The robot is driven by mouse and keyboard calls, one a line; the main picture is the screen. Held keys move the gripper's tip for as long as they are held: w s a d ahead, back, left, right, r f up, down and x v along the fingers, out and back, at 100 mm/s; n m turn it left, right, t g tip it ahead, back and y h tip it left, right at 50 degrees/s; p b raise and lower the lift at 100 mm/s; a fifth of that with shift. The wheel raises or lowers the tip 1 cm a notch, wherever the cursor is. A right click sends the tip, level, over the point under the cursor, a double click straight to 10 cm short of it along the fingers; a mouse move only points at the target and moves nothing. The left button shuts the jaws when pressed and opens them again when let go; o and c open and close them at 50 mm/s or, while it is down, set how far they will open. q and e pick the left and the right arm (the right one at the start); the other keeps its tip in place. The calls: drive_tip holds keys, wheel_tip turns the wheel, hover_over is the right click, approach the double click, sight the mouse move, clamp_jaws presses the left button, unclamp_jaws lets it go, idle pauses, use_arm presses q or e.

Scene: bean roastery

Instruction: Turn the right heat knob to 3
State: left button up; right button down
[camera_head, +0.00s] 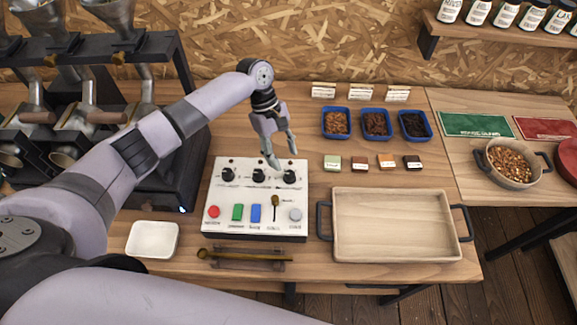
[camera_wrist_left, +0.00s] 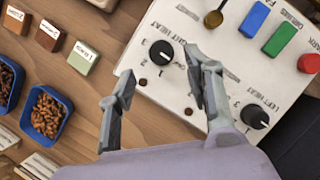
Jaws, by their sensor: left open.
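The white control panel (camera_head: 255,208) has three black knobs along its back edge. The right heat knob (camera_head: 290,176) is the rightmost one; in the left wrist view it (camera_wrist_left: 161,51) sits beside the printed words "RIGHT HEAT". A pale mark shows on it, but I cannot read its setting for certain. My left gripper (camera_head: 282,156) is open and empty above the panel's back right part, apart from the knob. In the left wrist view its fingertips (camera_wrist_left: 160,64) frame the right heat knob from either side. The middle knob (camera_head: 258,175) is hidden in that view. My right gripper is out of view.
The left heat knob (camera_head: 228,174) and a brass-coloured lever (camera_head: 275,201) are on the same panel, with coloured buttons in front. A wooden tray (camera_head: 395,225) stands to the right. Small labelled blocks (camera_head: 332,162) and blue bean bins (camera_head: 336,124) lie behind it.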

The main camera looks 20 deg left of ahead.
sight(289, 173)
use_arm(q)
drive_tip(key=x, duration=0.4)
drive_tip(key=shift+s+d+f+p, duration=0.15)
drive_tip(key=shift+f+p, duration=0.1)
drive_tip(key=shift+p, duration=0.05)
drive_tip(key=shift+s+d+f, duration=0.1)
drive_tip(key=shift+f, duration=0.25)
drive_tip(key=shift+d+f, duration=0.1)
drive_tip(key=shift+f, duration=0.25)
drive_tip(key=shift+c, duration=0.2)
clamp_jaws()
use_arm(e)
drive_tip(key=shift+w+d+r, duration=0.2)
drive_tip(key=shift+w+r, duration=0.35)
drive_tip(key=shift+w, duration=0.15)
